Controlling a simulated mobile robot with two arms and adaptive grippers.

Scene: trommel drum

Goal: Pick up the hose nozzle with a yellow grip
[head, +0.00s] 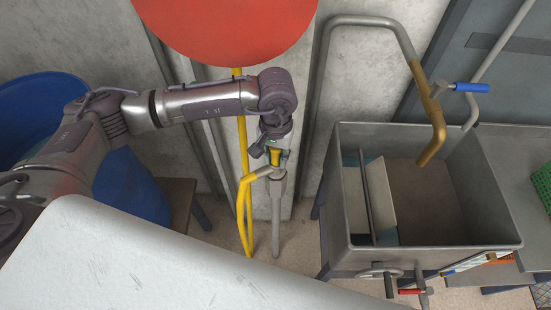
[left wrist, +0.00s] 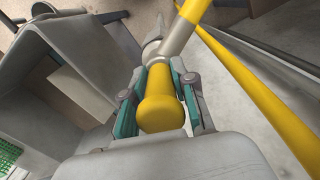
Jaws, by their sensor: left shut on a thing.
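The hose nozzle has a grey metal body and a yellow grip; in the head view its yellow grip (head: 275,157) shows just under my left gripper (head: 270,153). A yellow hose (head: 244,210) joins its side and hangs down beside the grey nozzle pipe (head: 276,215). In the left wrist view the yellow grip (left wrist: 161,100) lies between the two teal-padded fingers of my left gripper (left wrist: 160,105), which are shut on it. The grey body and yellow side branch show beyond the fingers. My right gripper is in neither view.
A grey metal tank (head: 436,246) with a brass spout (head: 433,115) stands to the right. A blue barrel (head: 130,188) stands at the left. A red disc (head: 225,25) is on the wall above my arm. A pale surface fills the lower left.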

